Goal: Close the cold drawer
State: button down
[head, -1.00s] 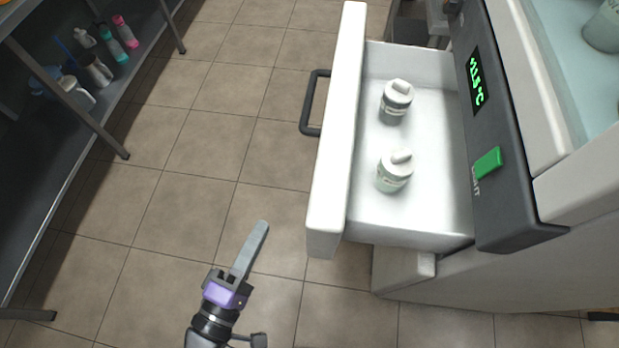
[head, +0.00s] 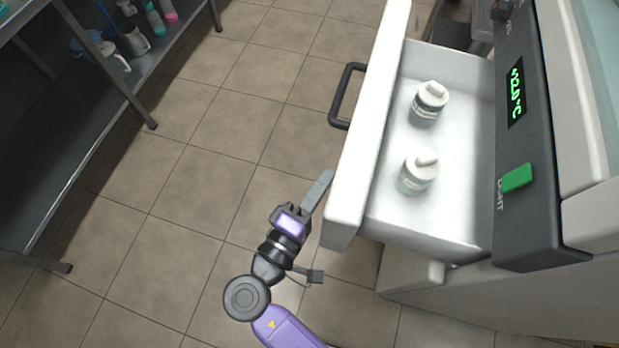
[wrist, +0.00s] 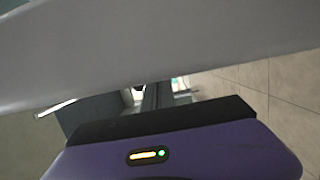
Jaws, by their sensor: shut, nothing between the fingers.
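The cold drawer (head: 368,130) is a white box pulled out to the left from the appliance on the right. Its front panel carries a dark bar handle (head: 338,98) on the outer side. Two white-lidded jars (head: 430,101) (head: 417,173) stand inside it. My gripper (head: 321,186) is shut and empty, just left of the near part of the front panel and below the handle in the head view. Whether it touches the panel, I cannot tell. In the wrist view a pale, blurred panel (wrist: 150,55) fills the upper part, and the fingers show only partly beneath it.
The appliance (head: 530,130) has a dark control strip with a green switch (head: 517,178) and a lit temperature display (head: 516,92). A metal shelf (head: 75,130) with bottles and jugs stands at the left. Tiled floor (head: 190,180) lies clear between shelf and drawer.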

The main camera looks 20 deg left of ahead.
jog(key=shift+d, duration=0.15)
jog(key=p, duration=0.3)
send_over(434, 231)
dwell(0.5)
